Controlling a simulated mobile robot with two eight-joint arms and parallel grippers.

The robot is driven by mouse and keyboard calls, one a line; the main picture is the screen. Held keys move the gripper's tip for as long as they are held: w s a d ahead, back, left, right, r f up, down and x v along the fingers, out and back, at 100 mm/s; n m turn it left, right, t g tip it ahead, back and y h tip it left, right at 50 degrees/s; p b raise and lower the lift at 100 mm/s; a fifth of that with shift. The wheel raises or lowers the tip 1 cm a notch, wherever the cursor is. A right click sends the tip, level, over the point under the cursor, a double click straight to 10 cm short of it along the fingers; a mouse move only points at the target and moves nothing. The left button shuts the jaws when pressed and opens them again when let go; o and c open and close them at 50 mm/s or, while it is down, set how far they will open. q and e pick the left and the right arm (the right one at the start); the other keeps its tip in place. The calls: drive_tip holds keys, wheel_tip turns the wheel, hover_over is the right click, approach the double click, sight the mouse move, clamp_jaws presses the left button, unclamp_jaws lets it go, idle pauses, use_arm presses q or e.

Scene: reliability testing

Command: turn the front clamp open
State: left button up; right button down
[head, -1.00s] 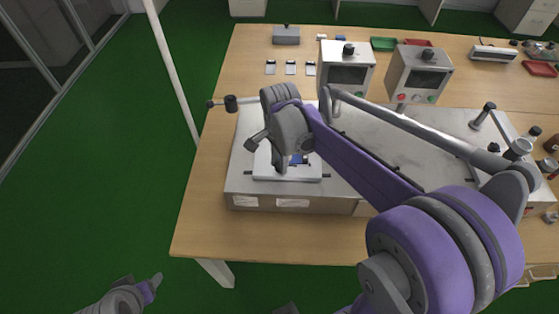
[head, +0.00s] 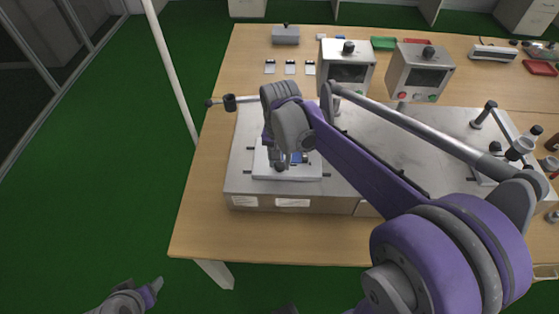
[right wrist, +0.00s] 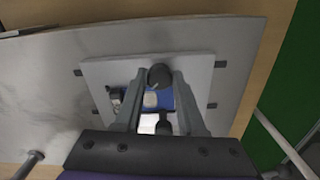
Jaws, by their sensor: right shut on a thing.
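The front clamp's dark round knob (right wrist: 159,76) shows in the right wrist view between the two fingertips of my right gripper (right wrist: 174,80), which is shut on it. In the head view my right gripper (head: 280,160) points down over the white plate (head: 262,173) and largely hides the clamp. A blue part (right wrist: 150,98) with a pale face lies on the plate; a bit of it shows in the head view (head: 298,158). A second dark clamp piece (right wrist: 163,128) is behind it. My left gripper (head: 150,292) is at the bottom left, away from the table; its jaws are unclear.
The plate sits on a wide metal test bench (head: 240,187) on a wooden table (head: 195,220). A dark-ended lever (head: 229,103) sticks out at the left. Two control boxes (head: 346,68) (head: 418,73) stand behind. My right arm crosses over the bench.

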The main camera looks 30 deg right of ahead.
sight(280, 165)
drive_tip(key=n, duration=0.4)
drive_tip(key=shift+d+n, duration=0.1)
drive_tip(key=shift+n, duration=2)
drive_tip(key=c, duration=0.5)
unclamp_jaws()
drive_tip(key=shift+r, duration=0.1)
wheel_tip(280, 165, up, 11)
drive_tip(key=shift+f, duration=0.2)
